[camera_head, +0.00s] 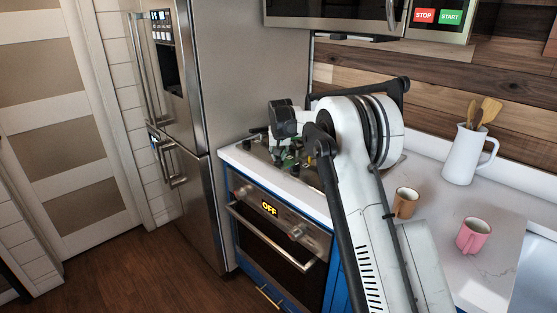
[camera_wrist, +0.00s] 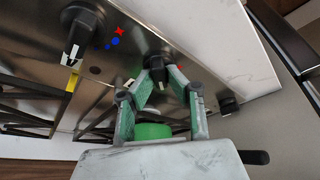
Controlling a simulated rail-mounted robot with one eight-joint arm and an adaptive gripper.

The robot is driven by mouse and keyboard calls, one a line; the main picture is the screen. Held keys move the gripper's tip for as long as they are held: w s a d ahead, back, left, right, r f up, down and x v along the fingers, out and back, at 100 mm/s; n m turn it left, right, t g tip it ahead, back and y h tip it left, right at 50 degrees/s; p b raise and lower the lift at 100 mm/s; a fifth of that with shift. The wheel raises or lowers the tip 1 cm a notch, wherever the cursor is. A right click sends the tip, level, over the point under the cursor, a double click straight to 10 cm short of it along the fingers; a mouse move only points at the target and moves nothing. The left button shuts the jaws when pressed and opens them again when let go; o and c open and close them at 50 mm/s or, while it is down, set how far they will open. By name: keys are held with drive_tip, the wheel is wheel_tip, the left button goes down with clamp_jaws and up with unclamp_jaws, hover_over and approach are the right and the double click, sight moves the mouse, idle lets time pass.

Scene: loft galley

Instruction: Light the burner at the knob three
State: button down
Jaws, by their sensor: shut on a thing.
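My gripper (camera_wrist: 162,80) has green-padded fingers, and in the wrist view they are closed around a black stove knob (camera_wrist: 155,62) on the steel cooktop panel (camera_wrist: 133,62). A second black knob (camera_wrist: 82,28) with a white pointer is at the upper left, apart from the fingers. I cannot read which knob is number three. In the head view, my gripper (camera_head: 287,155) is low over the cooktop (camera_head: 254,151), and my arm hides much of it. No flame is visible.
The oven (camera_head: 275,235) below shows OFF. A brown mug (camera_head: 405,203), a pink mug (camera_head: 473,236) and a white utensil pitcher (camera_head: 465,155) stand on the right counter. A steel refrigerator (camera_head: 225,90) stands left of the cooktop.

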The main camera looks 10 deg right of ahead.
drive_tip(key=n+y+b, duration=0.1)
drive_tip(key=n+y, duration=0.1)
drive_tip(key=n, duration=0.3)
drive_tip(key=shift+d+n, duration=0.1)
drive_tip(key=shift+n, duration=0.2)
drive_tip(key=n+g+y, duration=0.1)
drive_tip(key=n, duration=0.2)
drive_tip(key=n+y, duration=0.1)
drive_tip(key=n, duration=0.1)
drive_tip(key=shift+w+n+g, duration=0.1)
drive_tip(key=shift+n+g, duration=0.3)
drive_tip(key=c, duration=1.7)
unclamp_jaws()
drive_tip(key=v, duration=1.2)
